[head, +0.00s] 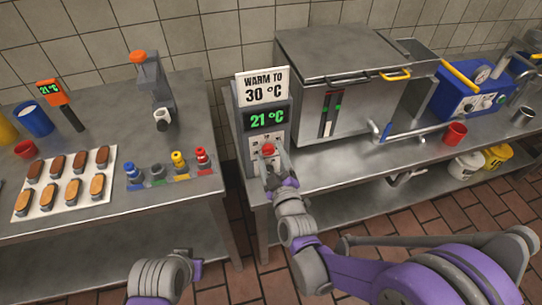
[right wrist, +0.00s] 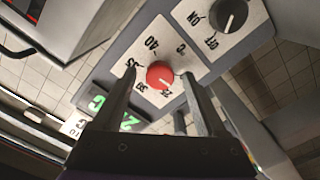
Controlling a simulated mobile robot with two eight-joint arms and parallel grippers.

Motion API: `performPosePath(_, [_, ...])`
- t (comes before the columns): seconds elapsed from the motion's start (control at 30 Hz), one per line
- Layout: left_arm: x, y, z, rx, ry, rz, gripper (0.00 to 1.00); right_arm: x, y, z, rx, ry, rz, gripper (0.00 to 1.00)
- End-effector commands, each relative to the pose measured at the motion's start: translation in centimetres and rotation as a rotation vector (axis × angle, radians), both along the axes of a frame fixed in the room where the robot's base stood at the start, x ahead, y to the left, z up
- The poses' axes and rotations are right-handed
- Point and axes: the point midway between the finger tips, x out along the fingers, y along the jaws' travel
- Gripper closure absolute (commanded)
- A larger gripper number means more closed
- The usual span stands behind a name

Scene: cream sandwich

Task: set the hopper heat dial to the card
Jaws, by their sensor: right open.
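The card (head: 263,85) reads "WARM TO 30 °C" and stands on top of the control box at the left of the steel hopper. Below it the green display (head: 267,118) reads 21 °C. The red heat dial (head: 268,150) is on the panel under the display. In the right wrist view the red dial (right wrist: 160,75) sits on a white plate with numbers around it. Its exact setting is hard to read. My right gripper (head: 270,163) is open, with one finger on each side of the dial. I cannot tell whether they touch it.
A dark knob (right wrist: 230,15) is on the same panel beside the dial plate. The steel hopper (head: 335,100) stands to the right, with a red cup (head: 455,134) on the bench.

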Motion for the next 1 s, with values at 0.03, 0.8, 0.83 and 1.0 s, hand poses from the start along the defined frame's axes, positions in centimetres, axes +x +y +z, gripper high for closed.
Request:
performPosePath(0.03, [0.00,0.00,0.00,0.000,0.000,0.000,1.00,-0.01,-0.01,-0.01,0.000,0.000,0.000,0.26])
performPosePath(0.8, [0.00,0.00,-0.07,0.000,0.000,0.000,1.00,-0.05,-0.02,-0.02,0.016,0.004,0.000,1.00])
performPosePath(0.83, [0.00,0.00,-0.09,0.000,0.000,0.000,1.00,-0.05,-0.02,-0.02,0.023,0.006,0.000,1.00])
performPosePath(1.0, [-0.02,0.00,-0.30,0.000,0.001,0.000,1.00,-0.06,-0.01,-0.07,0.091,0.024,0.000,1.00])
